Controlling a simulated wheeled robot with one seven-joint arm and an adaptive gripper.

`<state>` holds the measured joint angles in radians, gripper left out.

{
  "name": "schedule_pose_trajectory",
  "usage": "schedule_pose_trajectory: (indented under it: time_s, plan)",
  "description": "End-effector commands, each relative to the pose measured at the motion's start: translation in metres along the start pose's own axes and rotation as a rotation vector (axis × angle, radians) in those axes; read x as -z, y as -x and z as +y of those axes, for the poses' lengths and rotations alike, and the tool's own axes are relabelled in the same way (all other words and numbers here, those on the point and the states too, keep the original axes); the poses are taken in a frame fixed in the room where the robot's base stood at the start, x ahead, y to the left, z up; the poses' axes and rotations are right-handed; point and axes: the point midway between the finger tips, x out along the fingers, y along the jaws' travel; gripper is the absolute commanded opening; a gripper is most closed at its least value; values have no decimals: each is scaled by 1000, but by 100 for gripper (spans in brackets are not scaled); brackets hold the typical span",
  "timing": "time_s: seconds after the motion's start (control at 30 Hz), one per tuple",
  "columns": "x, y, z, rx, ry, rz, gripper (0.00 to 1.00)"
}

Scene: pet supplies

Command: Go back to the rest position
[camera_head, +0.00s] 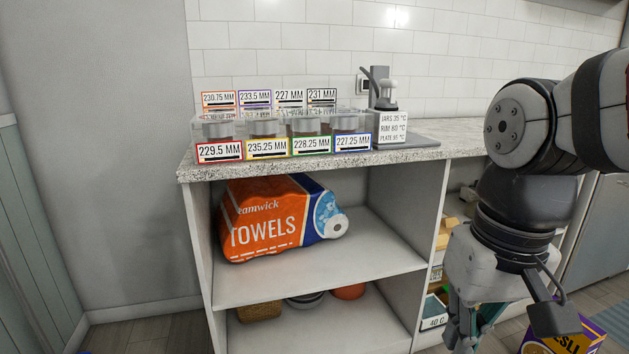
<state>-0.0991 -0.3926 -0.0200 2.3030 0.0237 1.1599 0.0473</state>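My arm hangs down on the right side of the head view, with the wrist bent downward. My gripper (468,335) is at the bottom edge, in front of the lower shelves and to the right of the open cabinet. Its fingers point down and are partly cut off by the frame. I cannot tell whether they are open or shut, and I see nothing clearly held between them.
A stone counter (200,171) bears labelled clear boxes (220,130) in two rows and a grey device with a temperature sign (392,128). An orange towel pack (270,218) lies on the shelf below. A purple and yellow box (565,335) stands near my gripper.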

Motion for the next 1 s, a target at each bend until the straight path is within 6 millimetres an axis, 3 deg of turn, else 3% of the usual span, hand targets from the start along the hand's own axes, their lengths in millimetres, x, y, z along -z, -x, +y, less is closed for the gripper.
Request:
schedule_pose_trajectory:
  time_s: [0.1, 0.2, 0.53, 0.87, 1.0]
  plan:
    - [-47, 1, 8, -9, -21, -12, 0]
    - [-77, -1, 13, -16, -35, -25, 0]
    - [-148, -17, 20, -36, -72, -59, 0]
    - [-130, 36, 19, -35, -63, -11, 0]
    - [-123, 66, 19, -35, -59, 20, 0]
